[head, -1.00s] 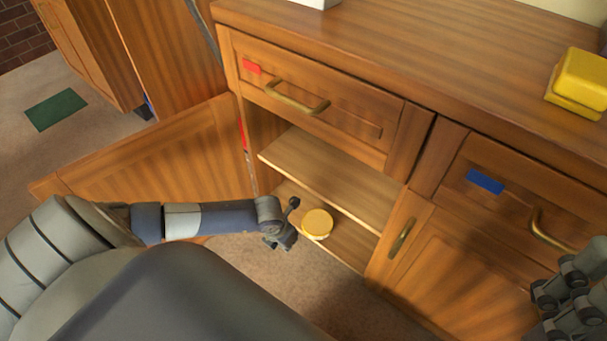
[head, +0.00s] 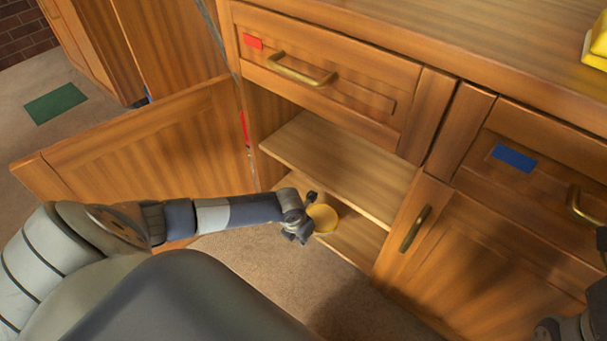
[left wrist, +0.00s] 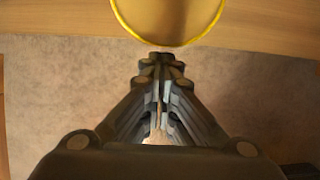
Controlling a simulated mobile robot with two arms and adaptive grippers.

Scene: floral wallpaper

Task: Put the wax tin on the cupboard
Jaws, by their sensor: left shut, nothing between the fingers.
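The wax tin, a round yellow tin (head: 324,218), sits on the lower shelf of the open cupboard (head: 345,170), near its front edge. It also shows at the top of the left wrist view (left wrist: 170,18), partly cut off. My left gripper (head: 305,215) is just left of the tin at the cupboard opening. In the left wrist view its fingers (left wrist: 162,62) are shut and empty, with their tips close to the tin's near rim. I cannot tell whether they touch it. My right gripper (head: 560,328) is only partly in view at the lower right edge.
The cupboard door (head: 140,140) stands open to the left. A middle shelf (head: 330,160) lies above the tin, under a shut drawer (head: 320,75) with a red label. The cupboard's top (head: 450,30) is mostly clear, with a yellow object (head: 597,45) at the right edge.

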